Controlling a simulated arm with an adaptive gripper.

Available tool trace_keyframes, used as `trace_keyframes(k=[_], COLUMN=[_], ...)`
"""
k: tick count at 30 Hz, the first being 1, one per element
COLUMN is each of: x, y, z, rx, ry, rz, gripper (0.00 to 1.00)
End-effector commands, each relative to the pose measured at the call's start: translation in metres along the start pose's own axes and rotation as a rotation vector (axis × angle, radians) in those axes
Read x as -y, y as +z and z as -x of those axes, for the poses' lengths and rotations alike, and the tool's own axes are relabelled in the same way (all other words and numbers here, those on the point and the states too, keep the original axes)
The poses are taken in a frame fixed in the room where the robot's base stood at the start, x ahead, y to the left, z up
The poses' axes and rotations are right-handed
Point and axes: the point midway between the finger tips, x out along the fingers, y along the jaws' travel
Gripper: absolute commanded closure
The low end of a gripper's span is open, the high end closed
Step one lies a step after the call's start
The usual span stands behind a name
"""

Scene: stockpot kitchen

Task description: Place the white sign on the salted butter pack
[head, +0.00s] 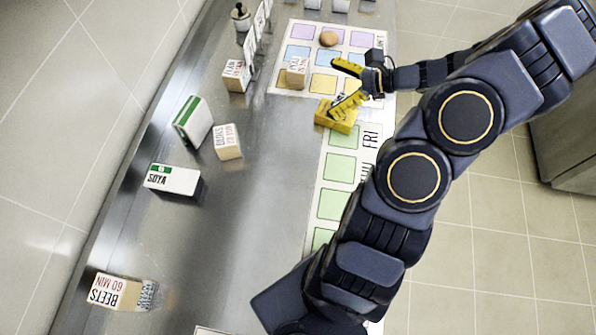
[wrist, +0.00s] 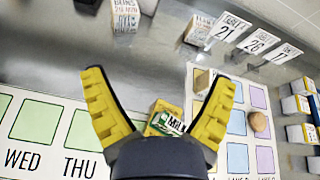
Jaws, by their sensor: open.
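Several white table signs stand in a row near the counter's back edge. In the wrist view they read 21 (wrist: 228,27), 26 (wrist: 259,41) and 17 (wrist: 287,54); in the head view the signs (head: 250,48) show edge-on. I cannot tell which one is the task's sign. A yellow pack (head: 336,116), perhaps the salted butter, lies by the FRI end of the weekday strip. A yellow-edged pack lettered MILK (wrist: 166,120) shows between my fingers, probably the same one. My gripper (head: 337,88) is open and empty, its lower finger overlapping the yellow pack in the head view.
A board of coloured squares (head: 284,88) carries a small carton (head: 297,72) and a round brown item (head: 328,39). The green-squared weekday strip (head: 311,190) runs along the front. A SOYA carton (head: 173,179) and BEETS box (head: 122,291) stand left; counter between is clear.

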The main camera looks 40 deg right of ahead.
Motion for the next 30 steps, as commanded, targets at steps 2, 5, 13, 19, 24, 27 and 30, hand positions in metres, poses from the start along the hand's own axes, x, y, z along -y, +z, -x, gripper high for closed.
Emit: trace_keyframes(k=[2,5,13,19,24,27,30], x=[-0.016,-0.049,-0.154,-0.213,-0.235,-0.240,-0.241], y=[0.053,0.104,0.183,0.201,0.200,0.198,0.196], z=[-0.028,-0.051,-0.057,-0.021,0.013,0.027,0.034], rx=[-0.005,-0.014,-0.070,-0.151,-0.229,-0.260,-0.277], ry=[0.180,0.387,0.899,1.211,1.380,1.435,1.461], rz=[0.195,0.414,0.977,1.362,1.604,1.686,1.726], gripper=[0.14,0.14,0.14,0.14,0.14,0.14,0.14])
